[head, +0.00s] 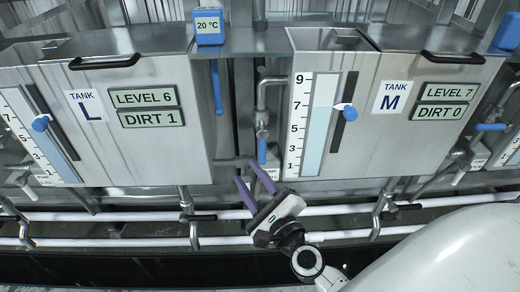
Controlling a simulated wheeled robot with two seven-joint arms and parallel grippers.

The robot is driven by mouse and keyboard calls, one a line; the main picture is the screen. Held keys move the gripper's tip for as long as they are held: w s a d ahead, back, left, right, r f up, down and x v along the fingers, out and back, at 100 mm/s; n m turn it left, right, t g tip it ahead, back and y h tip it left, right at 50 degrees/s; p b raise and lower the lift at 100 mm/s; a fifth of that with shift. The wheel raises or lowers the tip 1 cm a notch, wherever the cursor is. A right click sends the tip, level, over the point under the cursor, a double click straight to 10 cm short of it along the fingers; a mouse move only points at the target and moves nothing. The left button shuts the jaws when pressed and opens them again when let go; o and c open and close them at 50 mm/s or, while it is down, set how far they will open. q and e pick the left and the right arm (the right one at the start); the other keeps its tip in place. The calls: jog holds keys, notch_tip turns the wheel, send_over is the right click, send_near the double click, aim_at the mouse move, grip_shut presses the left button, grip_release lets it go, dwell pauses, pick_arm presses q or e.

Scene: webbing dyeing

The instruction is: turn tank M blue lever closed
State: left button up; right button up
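Tank M (425,150) is the steel tank on the right, with its letter on a white label (392,97). A small blue lever (262,150) points down on the pipe at tank M's left side. Another blue lever (490,127) lies level on the pipework at tank M's right side. I cannot tell for sure which belongs to tank M. My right gripper (245,170) is open, with its purple fingers apart and nothing visible between them. Its tips are just below and left of the downward lever; I cannot tell whether they touch. My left gripper is not in view.
Tank L (160,160) stands on the left. A long blue lever (217,87) hangs below the 20 °C box (209,27). Tank M's gauge has a blue knob (350,113). White pipes (130,242) run low across the front. Pipework fills the narrow gap between the tanks.

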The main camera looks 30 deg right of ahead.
aim_at(263, 152)
jog(key=d+m+h, duration=0.1)
jog(key=d+m, duration=0.1)
jog(key=m, duration=0.1)
jog(key=w+d+m+g+h+b, duration=0.1)
jog(key=d+m+h, duration=0.1)
jog(key=m, duration=0.2)
jog(key=w+d+f+m+h, duration=0.1)
jog(key=d+m, duration=0.1)
jog(key=m, duration=0.2)
jog(key=shift+d+f+h, duration=0.1)
jog(key=shift+d+h, duration=0.2)
jog(key=shift+d, duration=0.1)
jog(key=shift+m, duration=0.3)
jog(key=x, duration=1)
jog(key=shift+d+f, duration=0.1)
jog(key=shift+f, duration=0.1)
grip_shut()
